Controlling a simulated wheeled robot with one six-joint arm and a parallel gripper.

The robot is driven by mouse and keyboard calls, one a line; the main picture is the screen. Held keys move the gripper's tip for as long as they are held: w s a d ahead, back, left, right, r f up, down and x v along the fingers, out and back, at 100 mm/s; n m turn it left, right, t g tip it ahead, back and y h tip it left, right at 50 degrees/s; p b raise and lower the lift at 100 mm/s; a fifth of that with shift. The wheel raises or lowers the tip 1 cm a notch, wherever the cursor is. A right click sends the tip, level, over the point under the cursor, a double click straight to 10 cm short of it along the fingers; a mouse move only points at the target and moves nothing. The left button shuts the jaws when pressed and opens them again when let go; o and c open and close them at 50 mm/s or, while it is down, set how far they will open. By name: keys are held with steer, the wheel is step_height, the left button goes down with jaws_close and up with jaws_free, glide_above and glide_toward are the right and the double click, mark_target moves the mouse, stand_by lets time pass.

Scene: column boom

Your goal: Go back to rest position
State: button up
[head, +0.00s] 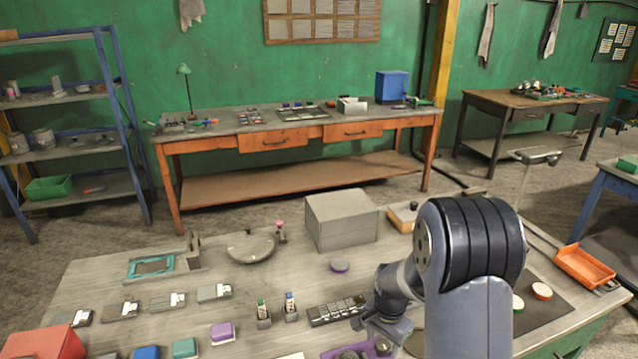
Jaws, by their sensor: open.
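My arm rises at the lower right and bends down to the left. My gripper (386,338) shows only in part at the bottom of the view, low over the near part of the workbench (110,270). It is open, and I see nothing held in it. Its fingertips are hard to make out against the bench items. A purple item (383,346) lies close beside it, partly cut off by the frame edge; I cannot tell whether they touch.
A black slotted strip (336,311) lies left of my gripper. Two upright markers (290,307) stand in holders. An orange tray (584,268) is at the right.

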steer(key=shift+m, duration=0.6)
